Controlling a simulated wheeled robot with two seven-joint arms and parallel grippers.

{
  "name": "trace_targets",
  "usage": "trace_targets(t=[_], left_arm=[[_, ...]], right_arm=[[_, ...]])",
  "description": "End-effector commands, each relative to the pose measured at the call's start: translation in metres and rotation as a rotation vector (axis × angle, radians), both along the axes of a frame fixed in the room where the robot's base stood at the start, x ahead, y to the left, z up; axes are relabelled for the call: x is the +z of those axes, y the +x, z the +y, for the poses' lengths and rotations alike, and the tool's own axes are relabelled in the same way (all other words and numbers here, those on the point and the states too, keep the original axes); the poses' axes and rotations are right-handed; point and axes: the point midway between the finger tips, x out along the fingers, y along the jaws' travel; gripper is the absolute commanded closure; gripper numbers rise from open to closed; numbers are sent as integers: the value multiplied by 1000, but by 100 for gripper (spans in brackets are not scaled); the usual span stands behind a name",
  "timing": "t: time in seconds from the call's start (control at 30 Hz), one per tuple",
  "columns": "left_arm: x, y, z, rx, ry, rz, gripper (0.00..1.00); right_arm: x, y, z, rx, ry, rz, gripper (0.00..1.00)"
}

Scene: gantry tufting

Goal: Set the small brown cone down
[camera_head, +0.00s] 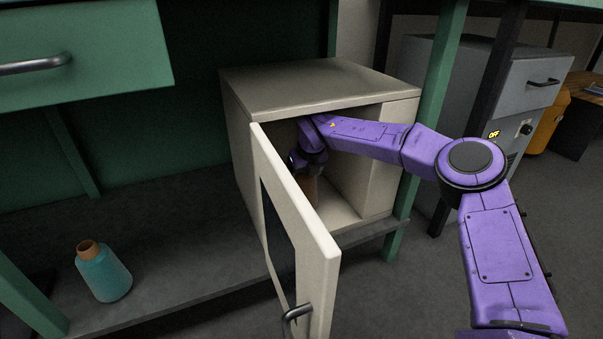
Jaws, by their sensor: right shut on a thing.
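My right arm reaches from the right into an open beige cabinet (310,85). My right gripper (306,172) is inside it, pointing down, and partly hidden by the open door. It is shut on the small brown cone (310,186), which shows only in part below the gripper. The cone's base is hidden behind the door, so I cannot tell whether it touches the cabinet floor (340,214). My left gripper is not in view.
The cabinet door (295,205) with a metal handle (297,313) stands open towards me. A green drawer (85,55) overhangs the upper left.

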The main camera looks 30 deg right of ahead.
Motion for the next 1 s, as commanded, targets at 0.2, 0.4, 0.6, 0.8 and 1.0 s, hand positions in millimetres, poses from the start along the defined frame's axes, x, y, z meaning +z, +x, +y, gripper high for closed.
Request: trace_targets(t=[0.2, 0.4, 0.6, 0.8, 1.0], left_arm=[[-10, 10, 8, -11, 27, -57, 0], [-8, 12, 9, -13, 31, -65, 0], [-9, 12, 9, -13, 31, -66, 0], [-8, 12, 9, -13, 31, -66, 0], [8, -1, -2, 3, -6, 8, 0]], right_arm=[[-7, 11, 0, 1, 2, -2, 81], [-5, 10, 0, 1, 2, -2, 81], [-7, 10, 0, 1, 2, 0, 0], [-7, 10, 0, 1, 2, -1, 0], [10, 6, 1, 3, 2, -1, 0]])
